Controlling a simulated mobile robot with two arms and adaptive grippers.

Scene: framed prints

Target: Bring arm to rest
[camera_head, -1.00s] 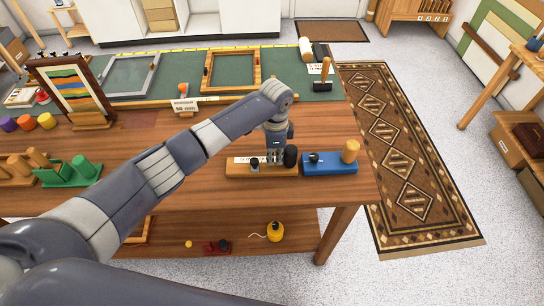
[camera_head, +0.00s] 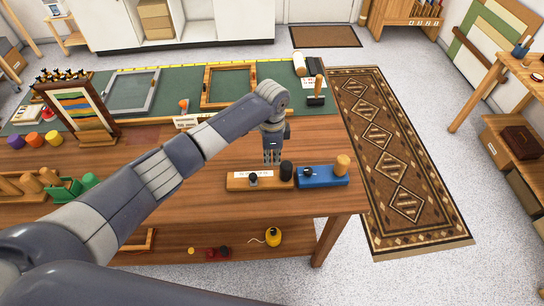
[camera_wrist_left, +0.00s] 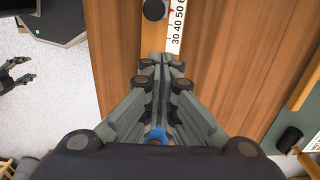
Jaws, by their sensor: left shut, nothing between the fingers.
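My left arm reaches over the wooden table (camera_head: 190,210) from the left, and its gripper (camera_head: 271,160) points down. Its fingers are together and empty, just above and behind a light wooden block (camera_head: 240,184) with black knobs and a white label. In the left wrist view the closed fingers (camera_wrist_left: 162,62) point toward the block's white number scale (camera_wrist_left: 177,30) and a black knob (camera_wrist_left: 154,9). My right gripper (camera_wrist_left: 28,70) shows at the left edge of the left wrist view, over the floor, with its fingers apart and empty.
A blue block (camera_head: 315,180) with a wooden cylinder stands right of the wooden block. A framed striped print (camera_head: 82,113), green blocks (camera_head: 65,190) and empty frames (camera_head: 230,87) are on the table's left and back. A patterned rug (camera_head: 385,150) lies right of the table.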

